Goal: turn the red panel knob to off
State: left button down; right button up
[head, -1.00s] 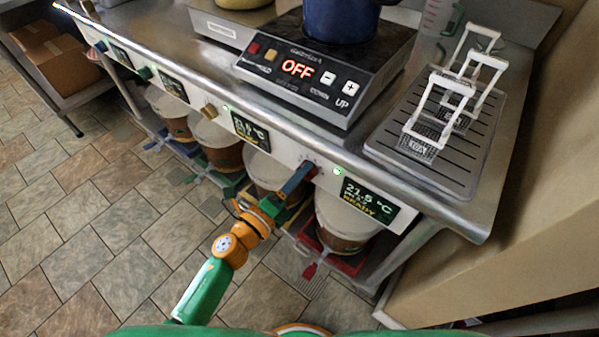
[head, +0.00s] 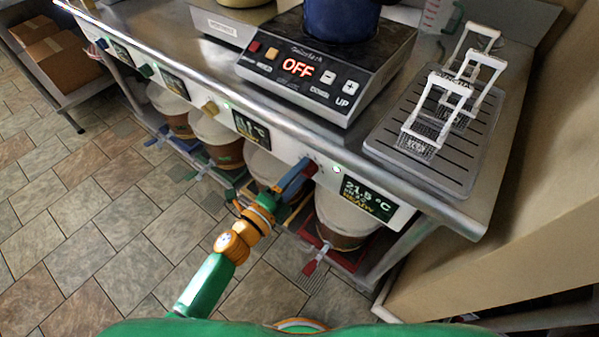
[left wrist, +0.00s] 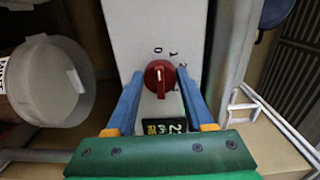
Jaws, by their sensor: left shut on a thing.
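The red knob (left wrist: 159,77) sits on the pale front panel (left wrist: 130,30) and faces me in the left wrist view. Its white pointer line runs nearly upright in that picture, with small dark marks above it and to its upper right. My left gripper (left wrist: 160,74) is shut on the knob, with one blue finger on each side. In the head view my left gripper (head: 297,176) reaches the panel at the right-hand display (head: 368,198), and its fingers partly hide the knob. My right gripper is in neither view.
Yellow (head: 210,107) and green (head: 146,70) knobs sit farther left along the panel. White-lidded buckets (head: 342,213) stand below it.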

pick_arm(q)
jog(key=shift+r, duration=0.1)
jog(key=shift+c, duration=1.4)
grip_release()
jog(key=v, duration=0.7)
